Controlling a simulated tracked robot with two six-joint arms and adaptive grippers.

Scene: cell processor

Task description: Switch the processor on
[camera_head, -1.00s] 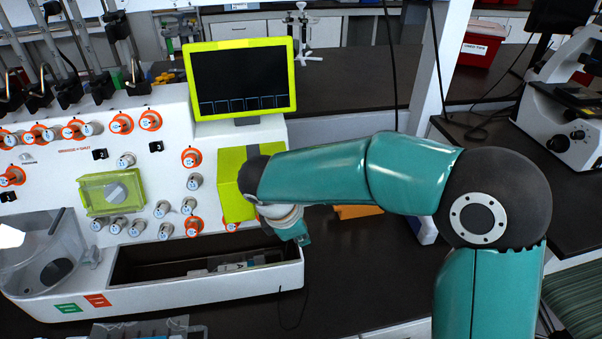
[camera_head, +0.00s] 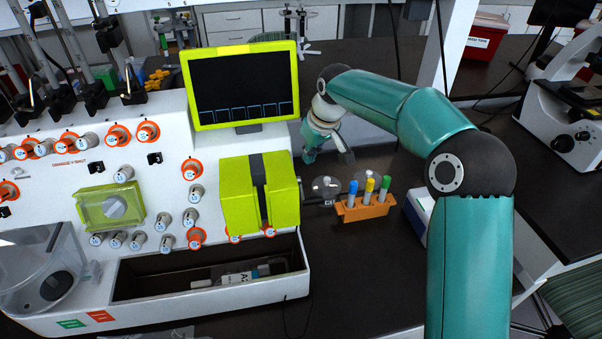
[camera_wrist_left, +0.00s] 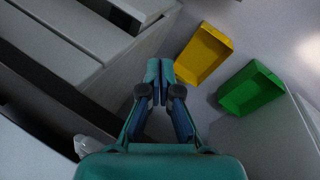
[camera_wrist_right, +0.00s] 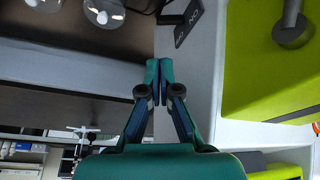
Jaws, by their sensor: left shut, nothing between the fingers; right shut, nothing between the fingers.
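The processor (camera_head: 172,110) is a large white machine with knobs, valves and a lime-framed dark screen (camera_head: 243,82) on top. In the right wrist view, a dark switch-like piece (camera_wrist_right: 182,24) with upside-down white lettering sticks out from its white side wall (camera_wrist_right: 193,75). My right gripper (camera_head: 309,156) is beside the processor's right side, behind the lime box. In its wrist view the fingertips (camera_wrist_right: 160,67) are shut and empty, below and left of the dark piece, apart from it. My left gripper (camera_wrist_left: 160,67) is shut and empty, and is outside the head view.
An orange rack (camera_head: 364,209) with several coloured tubes stands on the dark bench right of the processor. The lime box (camera_head: 258,192) juts from the front. A yellow bin (camera_wrist_left: 203,54) and a green bin (camera_wrist_left: 250,88) show in the left wrist view.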

